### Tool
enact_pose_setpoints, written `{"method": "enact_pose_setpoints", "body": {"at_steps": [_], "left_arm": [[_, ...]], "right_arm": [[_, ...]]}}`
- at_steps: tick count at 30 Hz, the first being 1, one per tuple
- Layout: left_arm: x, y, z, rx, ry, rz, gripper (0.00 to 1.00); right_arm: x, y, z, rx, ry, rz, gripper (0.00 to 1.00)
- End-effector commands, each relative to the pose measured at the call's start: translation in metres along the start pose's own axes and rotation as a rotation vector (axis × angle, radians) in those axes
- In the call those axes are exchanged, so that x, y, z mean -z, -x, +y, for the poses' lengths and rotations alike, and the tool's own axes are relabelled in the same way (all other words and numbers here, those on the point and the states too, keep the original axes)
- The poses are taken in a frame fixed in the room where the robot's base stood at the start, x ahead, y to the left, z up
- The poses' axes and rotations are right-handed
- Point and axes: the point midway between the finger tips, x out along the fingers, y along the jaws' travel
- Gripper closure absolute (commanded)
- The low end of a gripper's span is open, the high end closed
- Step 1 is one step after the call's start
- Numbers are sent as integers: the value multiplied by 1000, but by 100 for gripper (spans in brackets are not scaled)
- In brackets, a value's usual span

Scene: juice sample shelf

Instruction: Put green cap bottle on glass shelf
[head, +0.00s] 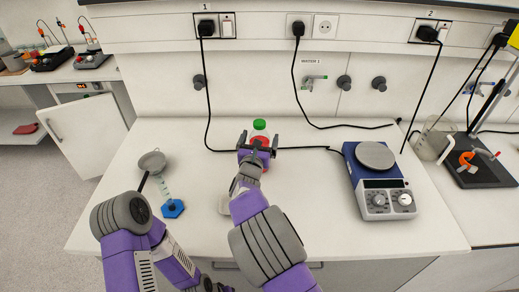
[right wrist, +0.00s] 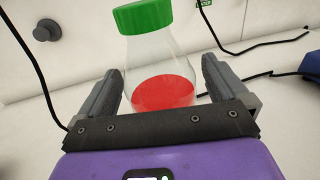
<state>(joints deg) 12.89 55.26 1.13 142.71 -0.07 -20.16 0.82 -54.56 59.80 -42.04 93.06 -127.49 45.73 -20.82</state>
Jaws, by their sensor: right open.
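A clear bottle with a green cap and red liquid (head: 260,129) stands on the white bench near the middle. In the right wrist view the bottle (right wrist: 155,60) is between the two grey fingers, slightly tilted in the picture. My right gripper (head: 260,146) is open around the bottle's near side, with gaps beside it. Its fingers also show in the right wrist view (right wrist: 160,85). The gripper hides part of the bottle in the head view. My left gripper is not clearly in view; only arm links show. I see no glass shelf that I can identify.
A hotplate stirrer (head: 378,185) stands right of the bottle. Black cables run along the back. A glass beaker (head: 434,139) and a stand (head: 478,165) are at the far right.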

Motion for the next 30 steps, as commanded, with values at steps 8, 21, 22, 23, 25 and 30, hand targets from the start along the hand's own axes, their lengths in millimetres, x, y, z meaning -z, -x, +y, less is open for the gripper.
{"method": "enact_pose_setpoints", "body": {"at_steps": [8,21,22,23,25,30], "left_arm": [[0,0,0,0,0,0,57],[0,0,0,0,0,0,57],[0,0,0,0,0,0,57],[0,0,0,0,0,0,57],[0,0,0,0,0,0,57],[0,2,1,0,0,0,57]], "right_arm": [[0,0,0,0,0,0,15],[-2,0,0,1,-2,-5,83],[-2,0,0,1,-2,-5,87],[-2,0,0,1,-2,-5,88],[-2,0,0,1,-2,-5,88],[-10,0,0,1,-4,-6,88]]}}
